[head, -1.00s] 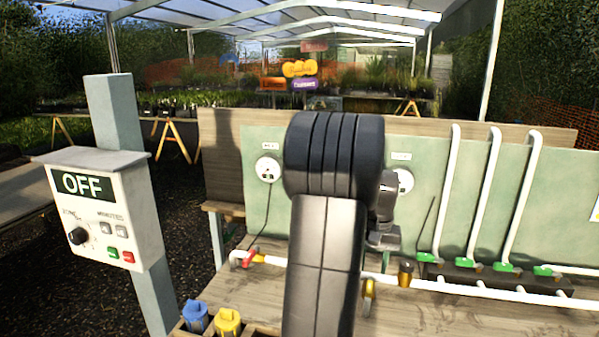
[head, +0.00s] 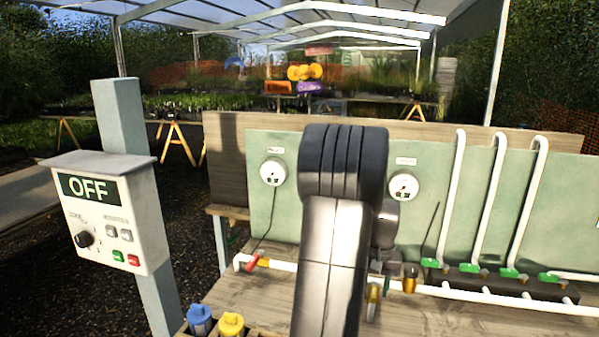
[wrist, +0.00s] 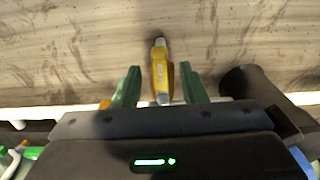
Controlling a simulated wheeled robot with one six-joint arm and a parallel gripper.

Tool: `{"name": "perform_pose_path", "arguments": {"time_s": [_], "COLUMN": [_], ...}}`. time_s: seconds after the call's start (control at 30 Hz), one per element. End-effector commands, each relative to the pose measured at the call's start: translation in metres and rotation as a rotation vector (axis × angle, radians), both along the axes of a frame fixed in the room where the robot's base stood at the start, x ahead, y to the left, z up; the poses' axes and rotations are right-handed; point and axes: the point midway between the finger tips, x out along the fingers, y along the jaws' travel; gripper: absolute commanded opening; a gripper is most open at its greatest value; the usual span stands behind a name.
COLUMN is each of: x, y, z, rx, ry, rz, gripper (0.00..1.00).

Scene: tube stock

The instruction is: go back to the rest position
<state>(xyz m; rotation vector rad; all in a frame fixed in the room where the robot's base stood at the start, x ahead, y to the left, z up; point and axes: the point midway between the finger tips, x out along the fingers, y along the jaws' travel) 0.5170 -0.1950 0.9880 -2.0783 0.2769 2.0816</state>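My gripper (wrist: 160,88) is open, with its two green fingers apart. A yellow valve handle (wrist: 161,72) with a grey tip shows between the fingers in the wrist view, with a visible gap on each side. In the head view my arm hides most of the gripper. There the yellow handle (head: 372,302) shows beside the arm at the white pipe (head: 448,290), angled down over the wooden bench (head: 250,298).
A control box (head: 105,215) reading OFF stands on a post at left. Two gauges (head: 273,172) (head: 404,186) sit on the green back panel. A red-handled valve (head: 253,261) is on the pipe. Blue (head: 200,320) and yellow (head: 231,325) connectors stand at the front. White risers (head: 487,205) stand at right.

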Motion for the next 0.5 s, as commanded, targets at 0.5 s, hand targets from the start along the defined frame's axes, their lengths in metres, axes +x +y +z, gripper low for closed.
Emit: {"name": "perform_pose_path", "arguments": {"time_s": [0.5], "x": [0.001], "y": [-0.001], "z": [0.094], "rx": [-0.002], "ry": [-0.008], "rz": [0.001], "gripper": [0.38]}}
